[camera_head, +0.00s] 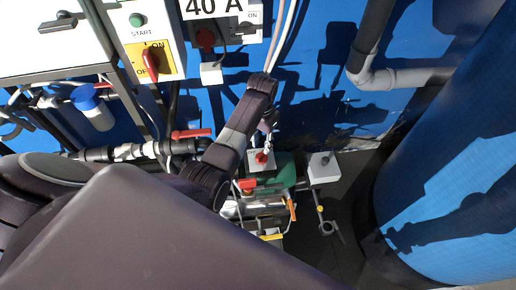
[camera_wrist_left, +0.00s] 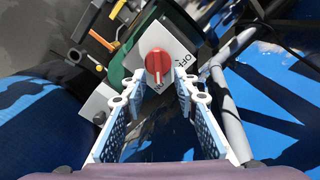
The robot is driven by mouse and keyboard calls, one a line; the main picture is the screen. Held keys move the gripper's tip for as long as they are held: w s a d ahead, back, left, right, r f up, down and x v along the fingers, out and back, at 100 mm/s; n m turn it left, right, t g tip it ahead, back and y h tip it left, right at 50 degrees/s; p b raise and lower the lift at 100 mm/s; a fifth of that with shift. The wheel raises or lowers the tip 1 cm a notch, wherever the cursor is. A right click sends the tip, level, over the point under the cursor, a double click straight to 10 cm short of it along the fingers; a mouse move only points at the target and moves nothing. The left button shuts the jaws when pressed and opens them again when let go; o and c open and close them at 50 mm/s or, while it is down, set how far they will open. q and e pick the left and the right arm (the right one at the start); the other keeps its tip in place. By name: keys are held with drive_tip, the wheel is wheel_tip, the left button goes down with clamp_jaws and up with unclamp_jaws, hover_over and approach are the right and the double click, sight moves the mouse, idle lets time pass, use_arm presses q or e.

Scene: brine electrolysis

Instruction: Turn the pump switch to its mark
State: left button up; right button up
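The pump switch is a red knob (camera_wrist_left: 158,62) on a white plate with an "OFF" label to its right in the wrist view. In the head view the red knob (camera_head: 261,158) is small, on a white box at the green pump housing. My left gripper (camera_wrist_left: 158,82) is open, with its two fingers apart. The knob shows just past the fingertips, between them in the picture; I cannot tell whether they touch it. In the head view the left gripper (camera_head: 267,138) points down at the switch and partly covers the box. Part of the plate's lettering is hidden by the fingers.
A control panel (camera_head: 112,20) with a green START button and a red-on-yellow rotary switch (camera_head: 152,60) stands at upper left. A red-handled valve (camera_head: 190,133) sits on a pipe. Grey pipes (camera_head: 395,78) and a large blue tank (camera_head: 450,180) are at right.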

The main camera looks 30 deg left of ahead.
sight(262, 154)
use_arm(q)
drive_tip(key=f, duration=0.5)
drive_tip(key=shift+s+d, duration=0.15)
drive_tip(key=shift+d, duration=0.1)
drive_tip(key=shift+f, duration=0.35)
drive_tip(key=shift+a+f, duration=0.1)
drive_tip(key=shift+f, duration=0.1)
drive_tip(key=c, duration=0.8)
clamp_jaws()
use_arm(e)
drive_tip(key=shift+s+d+f, duration=0.1)
drive_tip(key=shift+s+d, duration=0.15)
drive_tip(key=shift+d, duration=0.2)
drive_tip(key=shift+s+d+f, duration=0.1)
drive_tip(key=shift+s+d, duration=0.1)
drive_tip(key=shift+d, duration=0.2)
